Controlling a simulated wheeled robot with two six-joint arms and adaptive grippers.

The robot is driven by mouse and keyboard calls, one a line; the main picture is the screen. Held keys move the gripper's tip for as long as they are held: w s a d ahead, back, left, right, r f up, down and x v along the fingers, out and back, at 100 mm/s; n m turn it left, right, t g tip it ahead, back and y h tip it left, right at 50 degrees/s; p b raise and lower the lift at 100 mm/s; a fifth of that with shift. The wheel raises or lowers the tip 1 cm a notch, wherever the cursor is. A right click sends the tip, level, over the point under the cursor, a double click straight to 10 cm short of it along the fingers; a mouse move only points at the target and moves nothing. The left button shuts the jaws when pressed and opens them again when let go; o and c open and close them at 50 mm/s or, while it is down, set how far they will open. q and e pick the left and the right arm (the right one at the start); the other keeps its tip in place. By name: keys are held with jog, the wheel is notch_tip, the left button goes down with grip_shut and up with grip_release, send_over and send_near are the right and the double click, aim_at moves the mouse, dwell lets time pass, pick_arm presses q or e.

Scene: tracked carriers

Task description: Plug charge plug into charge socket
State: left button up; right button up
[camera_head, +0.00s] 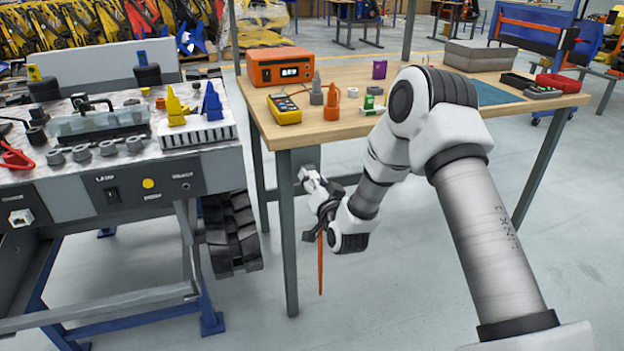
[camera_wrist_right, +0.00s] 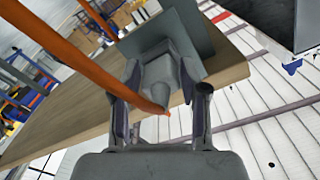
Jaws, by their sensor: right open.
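The grey charge plug (camera_wrist_right: 158,78) shows in the wrist view between the two fingers of my right gripper (camera_wrist_right: 160,112). Its orange cable (camera_wrist_right: 75,50) curves in from the upper left, and in the head view it hangs straight down. My right gripper (camera_head: 322,205) is open around the plug, beside the wooden table's front leg; I cannot tell whether its fingers touch the plug. A white square socket (camera_head: 20,217) sits low on the carrier's front panel at the far left, apart from the gripper. It may be the charge socket; its label is too small to read. My left gripper is not in view.
The tracked carrier (camera_head: 155,178) has a LAMP switch and a yellow button. Its black track (camera_head: 232,235) lies between socket and gripper. The table (camera_head: 350,125) holds an orange device (camera_head: 280,67), a yellow meter (camera_head: 284,109) and small parts. The floor in front is clear.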

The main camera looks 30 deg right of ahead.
grip_shut()
jog(key=shift+s, duration=0.1)
jog(key=shift+v, duration=1.35)
jog(key=shift+p+v, duration=0.4)
jog(key=shift+v, duration=1.35)
